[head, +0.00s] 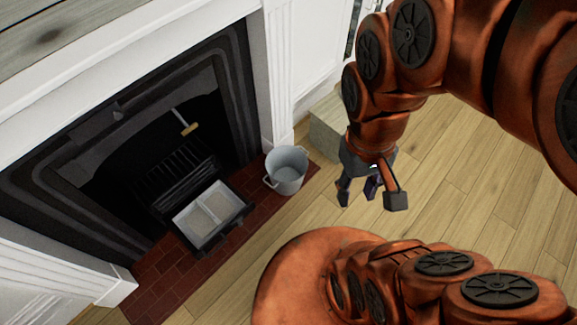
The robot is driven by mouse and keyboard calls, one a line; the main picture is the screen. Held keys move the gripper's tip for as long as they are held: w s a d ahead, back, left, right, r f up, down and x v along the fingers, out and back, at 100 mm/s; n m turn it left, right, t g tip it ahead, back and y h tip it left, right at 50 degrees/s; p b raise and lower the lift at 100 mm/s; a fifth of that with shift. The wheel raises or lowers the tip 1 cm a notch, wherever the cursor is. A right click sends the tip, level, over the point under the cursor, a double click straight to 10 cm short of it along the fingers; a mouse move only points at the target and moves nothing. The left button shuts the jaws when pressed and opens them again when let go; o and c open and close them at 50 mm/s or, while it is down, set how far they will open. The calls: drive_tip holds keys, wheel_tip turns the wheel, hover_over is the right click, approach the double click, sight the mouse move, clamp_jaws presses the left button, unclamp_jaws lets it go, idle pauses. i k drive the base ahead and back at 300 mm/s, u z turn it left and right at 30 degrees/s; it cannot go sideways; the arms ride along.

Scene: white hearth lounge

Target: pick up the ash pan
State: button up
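The ash pan (206,243) looks like a shallow, dark-rimmed tray at the front of the fireplace grate. Its pale inside has a divider, with grey-beige ash-like matter in both compartments. It sits low over the red brick hearth, and its back end meets the grate. My gripper (369,198) is in the air to the right of the pan and well apart from it. Its fingers are spread open with nothing between them.
A grey metal bucket (287,171) stands on the brick hearth (160,289) right of the pan. The black grate (176,175) is behind the pan. A pale block (326,131) stands beyond my gripper. Wooden floor lies clear to the right.

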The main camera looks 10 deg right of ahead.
sight(207, 215)
drive_tip(key=z, duration=1.45)
drive_tip(key=k, duration=1.75)
drive_tip(key=u, duration=2.2)
drive_tip(key=i, duration=1)
drive_tip(key=z, duration=0.1)
